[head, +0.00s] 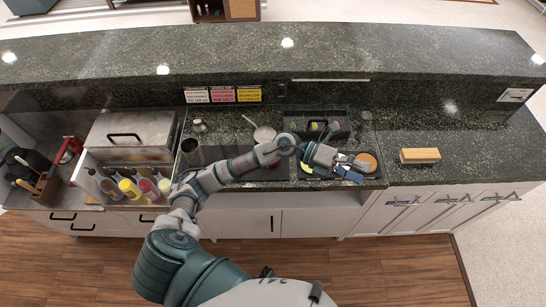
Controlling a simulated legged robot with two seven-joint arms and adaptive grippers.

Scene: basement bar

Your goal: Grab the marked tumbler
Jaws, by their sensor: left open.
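A dark metal tumbler (192,152) stands upright on the counter left of my left forearm. I cannot make out a mark on it. My left arm reaches across the counter to the right. My left gripper (352,166) is open over the dark mat (308,171) at the right, well away from the metal tumbler. A small clear glass (365,116) stands behind the gripper; whether it bears a mark is too small to tell. My right gripper is out of view.
Colour-topped bottles (130,189) stand in a row at the left, before a steel bin (131,135). A black caddy (318,123) stands behind the gripper. A round orange-brown item (367,162) lies close by it. A yellow-brown block (420,155) sits right, with clear counter beyond.

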